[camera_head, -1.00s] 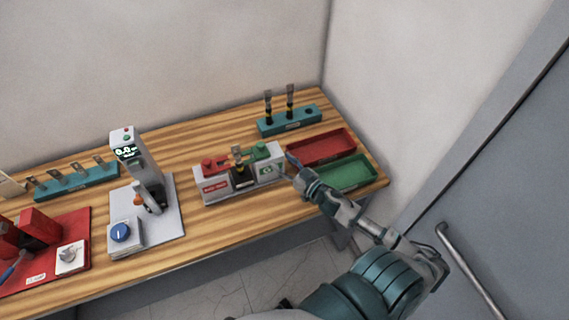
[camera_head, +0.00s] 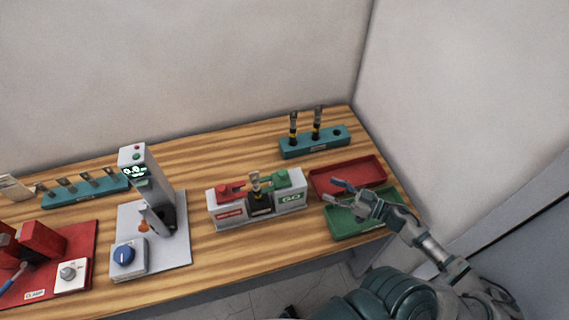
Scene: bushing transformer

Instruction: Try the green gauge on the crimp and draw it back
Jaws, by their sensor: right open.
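The green gauge (camera_head: 283,178) sits on the right block of the grey gauge stand, above a green GO label. The crimped piece (camera_head: 255,184) stands upright in the dark holder at the middle of the stand, between the green gauge and the red gauge (camera_head: 230,190). My right gripper (camera_head: 340,191) is open and empty, right of the stand and over the red and green trays. It is apart from the green gauge. My left gripper is not in view.
A red tray (camera_head: 376,172) and a green tray (camera_head: 345,228) lie at the right end of the table. A teal rack (camera_head: 318,147) with two upright pieces stands behind. A grey press (camera_head: 153,200) and a red clamp fixture (camera_head: 62,243) stand to the left.

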